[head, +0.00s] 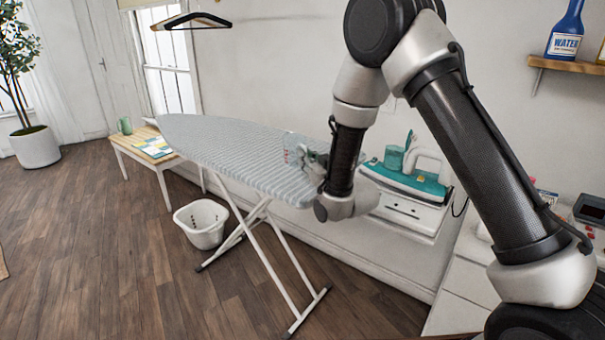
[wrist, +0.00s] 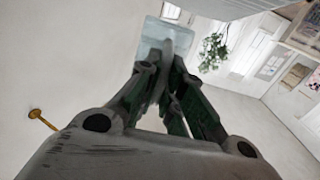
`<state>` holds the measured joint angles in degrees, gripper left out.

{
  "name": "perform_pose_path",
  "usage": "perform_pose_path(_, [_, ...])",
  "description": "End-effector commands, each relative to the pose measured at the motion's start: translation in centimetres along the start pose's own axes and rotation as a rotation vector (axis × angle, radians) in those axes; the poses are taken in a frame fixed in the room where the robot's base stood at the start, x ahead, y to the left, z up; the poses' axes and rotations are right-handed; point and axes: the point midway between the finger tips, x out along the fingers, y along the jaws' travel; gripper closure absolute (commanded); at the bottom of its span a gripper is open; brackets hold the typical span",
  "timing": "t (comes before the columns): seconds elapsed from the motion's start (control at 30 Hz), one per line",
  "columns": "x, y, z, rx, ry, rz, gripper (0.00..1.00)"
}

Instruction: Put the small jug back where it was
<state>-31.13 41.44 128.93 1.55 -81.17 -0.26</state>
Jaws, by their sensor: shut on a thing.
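The small jug (head: 291,146) is clear and pale with red marks on its side. In the head view it shows at the near right part of the ironing board (head: 225,145), partly covered by my gripper (head: 312,164). My gripper is shut on it. In the wrist view the jug (wrist: 151,38) is a pale blue see-through shape beyond the fingers of my gripper (wrist: 172,75), with a grey handle-like strip between the fingertips. I cannot tell whether the jug touches the board or hangs just above it.
A teal and white iron (head: 410,175) stands on a white wall holder right of the board. A white basket (head: 202,224) is on the floor by the board's legs. A low table (head: 130,143) with a green mug stands left. A shelf (head: 570,65) holds a blue bottle.

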Motion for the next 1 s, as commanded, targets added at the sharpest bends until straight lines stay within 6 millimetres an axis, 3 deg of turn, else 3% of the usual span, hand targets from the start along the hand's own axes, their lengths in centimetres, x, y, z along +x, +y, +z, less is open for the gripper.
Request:
perform_pose_path(0.33, [0.0, 0.0, 4.4, 0.0, -0.001, 0.0, 1.0])
perform_pose_path(0.77, [0.0, 0.0, 5.1, 0.0, 0.002, 0.0, 1.0])
perform_pose_path(0.8, [0.0, 0.0, 5.0, 0.0, 0.002, 0.0, 0.86])
perform_pose_path(0.9, [0.0, 0.0, 5.0, 0.0, 0.002, 0.0, 0.7])
perform_pose_path(1.0, [0.0, 0.0, 5.0, 0.0, 0.001, 0.0, 0.7])
